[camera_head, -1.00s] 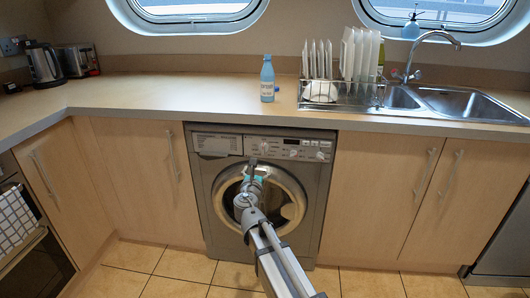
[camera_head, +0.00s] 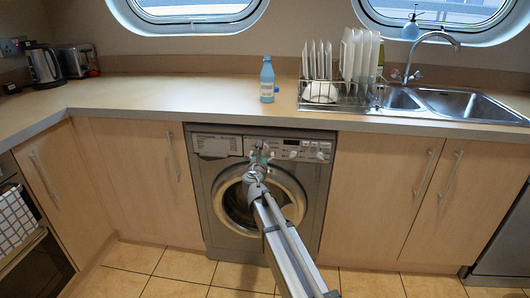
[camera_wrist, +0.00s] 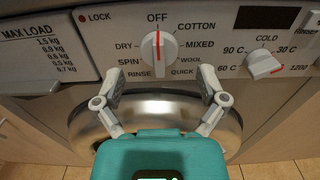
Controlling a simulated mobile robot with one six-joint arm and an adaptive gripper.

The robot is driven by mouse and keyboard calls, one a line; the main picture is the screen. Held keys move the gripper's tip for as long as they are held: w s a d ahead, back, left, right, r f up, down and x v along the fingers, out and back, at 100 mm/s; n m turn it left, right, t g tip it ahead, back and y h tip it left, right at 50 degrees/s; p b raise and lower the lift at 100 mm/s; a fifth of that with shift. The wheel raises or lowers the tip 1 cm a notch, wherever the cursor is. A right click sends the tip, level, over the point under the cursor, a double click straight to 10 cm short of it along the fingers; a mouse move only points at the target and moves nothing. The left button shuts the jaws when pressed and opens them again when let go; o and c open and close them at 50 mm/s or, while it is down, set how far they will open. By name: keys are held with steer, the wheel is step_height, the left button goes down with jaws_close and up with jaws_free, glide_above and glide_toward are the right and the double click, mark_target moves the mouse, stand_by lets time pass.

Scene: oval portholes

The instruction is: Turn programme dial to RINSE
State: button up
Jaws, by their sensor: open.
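The programme dial (camera_wrist: 159,52) is a white round knob with a red pointer line, in the upper middle of the wrist view. Its line points up at OFF. The RINSE label (camera_wrist: 139,73) is below and left of the dial. My gripper (camera_wrist: 160,98) is open, with its two fingers apart just below the dial and apart from it. In the head view my gripper (camera_head: 258,152) is in front of the washing machine's (camera_head: 207,190) panel and hides the dial there.
A second knob (camera_wrist: 263,64) for temperature is to the right of the dial, with a dark display (camera_wrist: 254,17) above it. The round door (camera_head: 297,195) is below the panel. The counter edge (camera_head: 240,127) overhangs above.

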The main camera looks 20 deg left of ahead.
steer(key=shift+x, duration=1.4)
steer(key=c, duration=1.1)
steer(key=shift+d, duration=0.25)
steer(key=shift+c, duration=0.3)
steer(key=shift+a, duration=0.15)
